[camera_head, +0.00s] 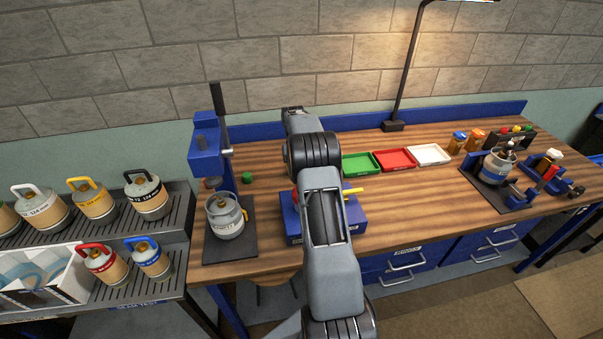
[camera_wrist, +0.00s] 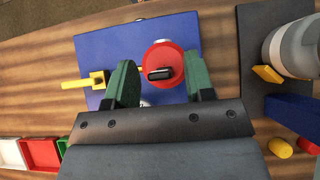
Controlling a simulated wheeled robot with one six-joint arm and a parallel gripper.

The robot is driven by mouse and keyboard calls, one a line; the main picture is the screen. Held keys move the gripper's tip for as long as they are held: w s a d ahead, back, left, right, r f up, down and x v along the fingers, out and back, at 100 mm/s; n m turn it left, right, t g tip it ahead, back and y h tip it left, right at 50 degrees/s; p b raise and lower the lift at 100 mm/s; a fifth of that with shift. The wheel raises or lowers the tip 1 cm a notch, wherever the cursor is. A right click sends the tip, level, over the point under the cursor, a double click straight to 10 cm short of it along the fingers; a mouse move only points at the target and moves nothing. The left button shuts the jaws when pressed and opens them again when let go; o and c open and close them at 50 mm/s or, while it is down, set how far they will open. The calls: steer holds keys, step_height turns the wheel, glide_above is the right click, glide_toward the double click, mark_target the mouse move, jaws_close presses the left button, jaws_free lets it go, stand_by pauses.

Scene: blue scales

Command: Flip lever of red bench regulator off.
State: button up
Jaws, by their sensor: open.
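The red round regulator (camera_wrist: 170,52) sits on a blue base plate (camera_wrist: 100,50) in the wrist view, with a short dark piece (camera_wrist: 160,74) across its face. A yellow handle (camera_wrist: 76,84) sticks out at the left side of the base; it also shows in the head view (camera_head: 354,191). My gripper (camera_wrist: 159,63) is open and empty, one green finger on each side of the regulator. Whether either finger touches it cannot be told. In the head view my arm hides most of the regulator above the blue base (camera_head: 291,225).
A grey gas canister (camera_head: 225,216) stands on a dark plate under a blue press (camera_head: 204,145), left of the base. Green (camera_head: 360,163), red (camera_head: 396,158) and white (camera_head: 432,153) trays lie to the right behind. Bare wood (camera_head: 420,205) lies right of the base.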

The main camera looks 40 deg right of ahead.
step_height(320, 180, up, 4)
steer(key=shift+f, duration=0.15)
steer(key=s+a+r+b, duration=0.1)
steer(key=s+a+r, duration=0.5)
steer(key=s+r, duration=0.3)
steer(key=s, duration=0.3)
steer(key=shift+s+r, duration=0.15)
steer(key=shift+s, duration=0.15)
steer(key=shift+a, duration=0.1)
